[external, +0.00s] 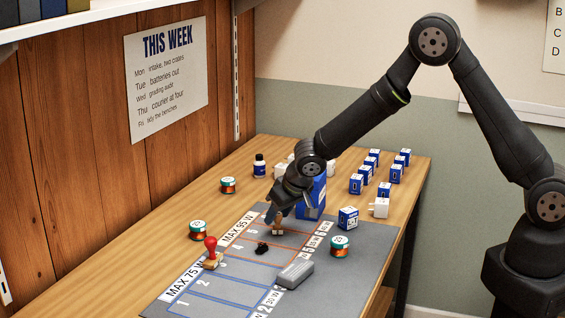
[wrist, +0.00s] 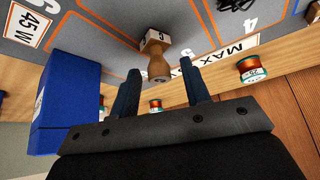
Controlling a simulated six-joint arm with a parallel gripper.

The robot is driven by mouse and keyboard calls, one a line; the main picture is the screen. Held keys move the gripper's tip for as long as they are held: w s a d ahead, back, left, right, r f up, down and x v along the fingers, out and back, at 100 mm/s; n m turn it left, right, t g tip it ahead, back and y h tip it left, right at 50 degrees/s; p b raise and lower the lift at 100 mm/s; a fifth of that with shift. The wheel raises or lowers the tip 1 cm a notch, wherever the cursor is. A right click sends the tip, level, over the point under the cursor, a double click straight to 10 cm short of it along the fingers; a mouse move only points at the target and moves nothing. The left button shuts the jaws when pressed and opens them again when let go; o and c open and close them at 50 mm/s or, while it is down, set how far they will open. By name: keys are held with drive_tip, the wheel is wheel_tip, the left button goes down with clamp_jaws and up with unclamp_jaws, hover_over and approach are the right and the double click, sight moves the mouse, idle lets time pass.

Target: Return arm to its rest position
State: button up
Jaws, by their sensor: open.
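My gripper (external: 274,216) is low over the far part of the grey mat (external: 225,262), reaching down from the arm on the right. In the wrist view my gripper (wrist: 161,68) has its two dark fingers apart. A small wooden stamp (external: 278,229) stands upright on the mat just below the gripper. In the wrist view the stamp (wrist: 157,45) shows between the fingertips, with a gap on each side. Whether its handle reaches in between them is hard to tell.
A tall blue box (external: 316,197) stands close to the gripper, left in the wrist view (wrist: 78,88). A red-knobbed stamp (external: 211,250), black cable (external: 262,248), grey block (external: 295,273) and solder spools (external: 340,246) are around the mat. Small blue boxes (external: 357,184) stand behind. Space above is clear.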

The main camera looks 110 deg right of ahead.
drive_tip(key=x, duration=0.3)
wheel_tip(320, 180, up, 10)
drive_tip(key=shift+f, duration=0.15)
drive_tip(key=s+d+m+g, duration=0.1)
drive_tip(key=s+d+m, duration=0.1)
drive_tip(key=d, duration=0.7)
drive_tip(key=s+d+m+g, duration=0.1)
drive_tip(key=s+d+m, duration=0.2)
drive_tip(key=d, duration=0.5)
drive_tip(key=w+f, duration=0.2)
drive_tip(key=w, duration=0.2)
drive_tip(key=w+a+f, duration=0.1)
drive_tip(key=w+f, duration=0.1)
drive_tip(key=w, duration=0.2)
drive_tip(key=w+f, duration=0.2)
drive_tip(key=w, duration=0.2)
drive_tip(key=shift+a+f, duration=0.2)
drive_tip(key=shift+f, duration=0.2)
wheel_tip(320, 180, down, 2)
drive_tip(key=shift+s, duration=0.2)
drive_tip(key=shift+f, duration=0.35)
